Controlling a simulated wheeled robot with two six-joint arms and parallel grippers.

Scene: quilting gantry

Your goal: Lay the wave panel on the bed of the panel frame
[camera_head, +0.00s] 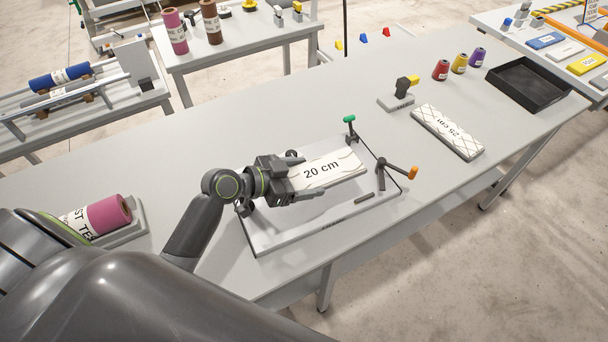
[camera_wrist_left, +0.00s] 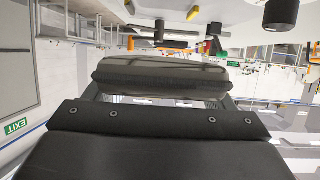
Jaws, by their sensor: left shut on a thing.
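The wave panel (camera_head: 336,168), a white slab marked "20 cm" with wavy lines, lies flat-looking over the panel frame (camera_head: 285,232). The frame is a light grey bed with a dark edge, a green-knobbed clamp (camera_head: 350,124) at the back and an orange-knobbed clamp (camera_head: 396,172) at the right. My left gripper (camera_head: 295,182) is shut on the panel's left end. I cannot tell whether the panel touches the bed. My right gripper is not in view.
A second panel (camera_head: 447,132) marked "25 cm", a small stand (camera_head: 397,100), thread cones (camera_head: 459,63) and a black tray (camera_head: 528,84) stand to the right on the table. A pink roll (camera_head: 108,214) lies at the left. The table between roll and frame is clear.

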